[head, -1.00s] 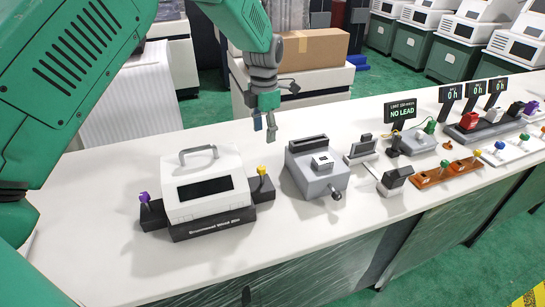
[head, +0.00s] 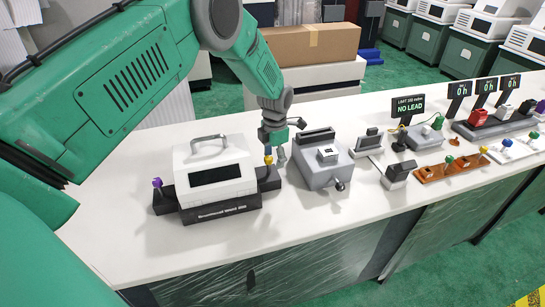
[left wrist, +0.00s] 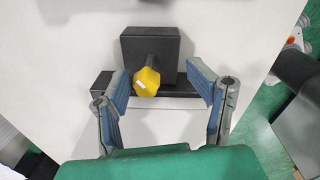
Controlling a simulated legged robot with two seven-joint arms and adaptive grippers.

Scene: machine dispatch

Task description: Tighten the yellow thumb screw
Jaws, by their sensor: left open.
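The yellow thumb screw (head: 268,160) stands upright on the dark block at the right end of the white machine (head: 213,172). In the left wrist view the yellow knob (left wrist: 146,81) sits between the two fingers, nearer the left one, with a dark shaft behind it. My left gripper (head: 275,155) is open over the right end of the machine; its fingers (left wrist: 165,92) stand apart on both sides of the knob, and I see no grip on it. A purple thumb screw (head: 157,183) stands at the machine's left end. My right gripper is not in view.
A grey device (head: 325,168) stands close to the right of my left gripper. Further right are a NO LEAD sign (head: 408,112) and an orange-brown tray (head: 450,168) with coloured knobs. The white counter (head: 300,225) is clear in front.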

